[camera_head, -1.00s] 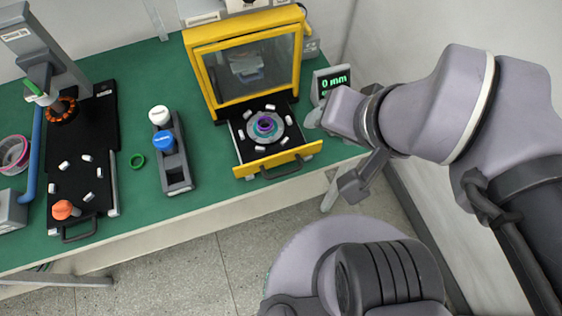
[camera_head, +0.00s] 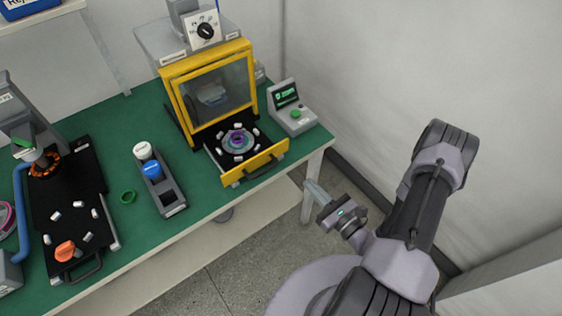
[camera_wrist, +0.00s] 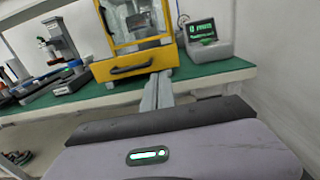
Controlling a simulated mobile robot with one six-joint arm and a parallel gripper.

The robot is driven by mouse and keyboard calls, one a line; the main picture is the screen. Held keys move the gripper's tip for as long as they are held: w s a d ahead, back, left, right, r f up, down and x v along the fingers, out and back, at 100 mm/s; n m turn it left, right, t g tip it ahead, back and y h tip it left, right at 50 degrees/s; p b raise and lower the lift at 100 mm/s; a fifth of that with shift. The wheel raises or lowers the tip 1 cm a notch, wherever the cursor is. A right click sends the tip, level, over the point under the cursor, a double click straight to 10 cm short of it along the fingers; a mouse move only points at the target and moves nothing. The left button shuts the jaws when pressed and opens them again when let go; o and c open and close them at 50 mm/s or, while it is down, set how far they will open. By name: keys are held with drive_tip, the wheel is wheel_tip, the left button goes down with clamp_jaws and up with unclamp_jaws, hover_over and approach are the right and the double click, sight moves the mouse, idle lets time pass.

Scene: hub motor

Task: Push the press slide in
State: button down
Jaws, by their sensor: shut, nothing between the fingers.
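The press (camera_head: 210,90) is a yellow-framed box with a clear window at the back of the green bench. Its slide (camera_head: 255,163) is pulled out toward the front, with a yellow front plate and a dark handle. On the slide sit a round grey part with a purple ring (camera_head: 237,139) and several small white pieces around it. The yellow slide front also shows in the wrist view (camera_wrist: 133,65), upper left of centre. My gripper (camera_head: 308,184) is shut and empty, in front of the bench and to the right of the slide, apart from it. Its fingers (camera_wrist: 157,92) point toward the bench.
A grey display box (camera_head: 291,108) stands right of the press. The floor before the bench is clear.

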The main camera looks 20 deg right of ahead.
sight(278, 151)
drive_tip(key=b+x, duration=0.3)
drive_tip(key=x, duration=1.1)
drive_tip(key=shift+w+d+f, duration=0.15)
drive_tip(key=shift+f, duration=0.05)
